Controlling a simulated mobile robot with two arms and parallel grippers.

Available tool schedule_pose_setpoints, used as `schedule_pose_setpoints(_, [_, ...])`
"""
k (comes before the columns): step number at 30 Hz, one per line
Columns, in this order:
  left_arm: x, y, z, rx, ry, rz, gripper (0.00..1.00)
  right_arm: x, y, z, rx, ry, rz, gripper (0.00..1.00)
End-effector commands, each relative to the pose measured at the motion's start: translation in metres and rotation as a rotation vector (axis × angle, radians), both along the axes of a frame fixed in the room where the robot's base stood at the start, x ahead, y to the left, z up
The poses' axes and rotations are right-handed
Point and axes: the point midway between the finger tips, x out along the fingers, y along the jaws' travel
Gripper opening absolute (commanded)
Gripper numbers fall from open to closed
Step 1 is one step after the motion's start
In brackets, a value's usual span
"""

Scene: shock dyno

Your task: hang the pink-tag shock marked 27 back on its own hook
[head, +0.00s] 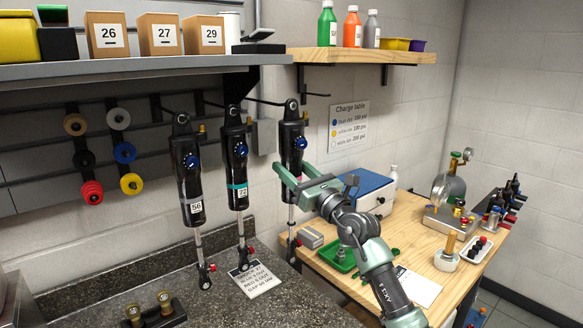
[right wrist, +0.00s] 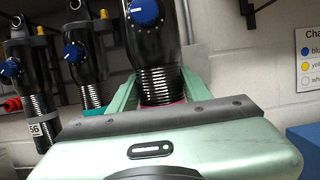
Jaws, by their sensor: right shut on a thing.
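The shock with the pink tag (head: 292,137) is upright beside the wall at the right end of the row. My right gripper (head: 290,180) is shut around its lower body. Its blue knob also shows in the right wrist view (right wrist: 146,12), with a sliver of pink at the jaws; its number is hidden. Its top eye is close to a dark hook (head: 266,101) under the shelf; I cannot tell whether the eye is on it. My left gripper is out of view.
A shock marked 56 (head: 186,165) and a teal-band shock (head: 236,165) hang to the left. A printed card (head: 254,279) lies on the dark counter (head: 300,305). A wooden bench holds a blue box (head: 360,187) and a green tray (head: 337,258). Numbered boxes (head: 160,35) stand on the shelf.

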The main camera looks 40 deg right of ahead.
Motion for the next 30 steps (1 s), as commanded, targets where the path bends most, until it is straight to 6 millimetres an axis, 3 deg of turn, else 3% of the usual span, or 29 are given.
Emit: schedule_pose_setpoints(30, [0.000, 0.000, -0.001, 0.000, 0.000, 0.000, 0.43, 0.016, 0.000, 0.005, 0.001, -0.013, -0.002, 0.00])
